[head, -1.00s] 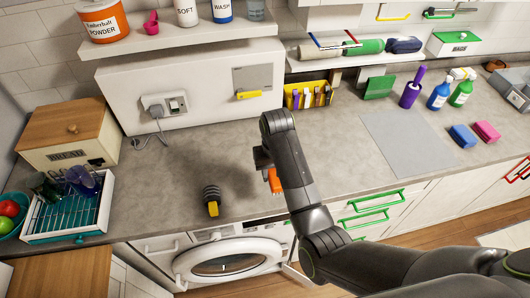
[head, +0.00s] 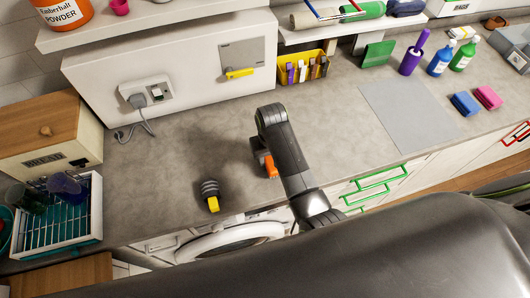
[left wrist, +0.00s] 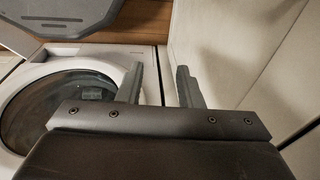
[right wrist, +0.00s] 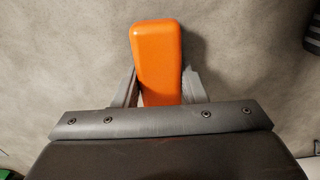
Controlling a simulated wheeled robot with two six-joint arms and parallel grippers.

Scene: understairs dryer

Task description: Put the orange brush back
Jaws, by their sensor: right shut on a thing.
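The orange brush (head: 271,168) is in my right gripper (head: 263,160), just above or at the worktop behind the washing machine; I cannot tell whether it touches. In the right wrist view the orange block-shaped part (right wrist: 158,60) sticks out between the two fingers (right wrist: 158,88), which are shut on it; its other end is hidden. My left gripper (left wrist: 158,88) is open and empty in the left wrist view, low in front of the cabinets beside the round machine door.
A dark ribbed brush with a yellow end (head: 211,196) lies left of my right gripper. A yellow caddy (head: 284,72) with several upright items stands at the back wall. A grey mat (head: 395,115) lies right. The open machine door (head: 230,240) juts out below.

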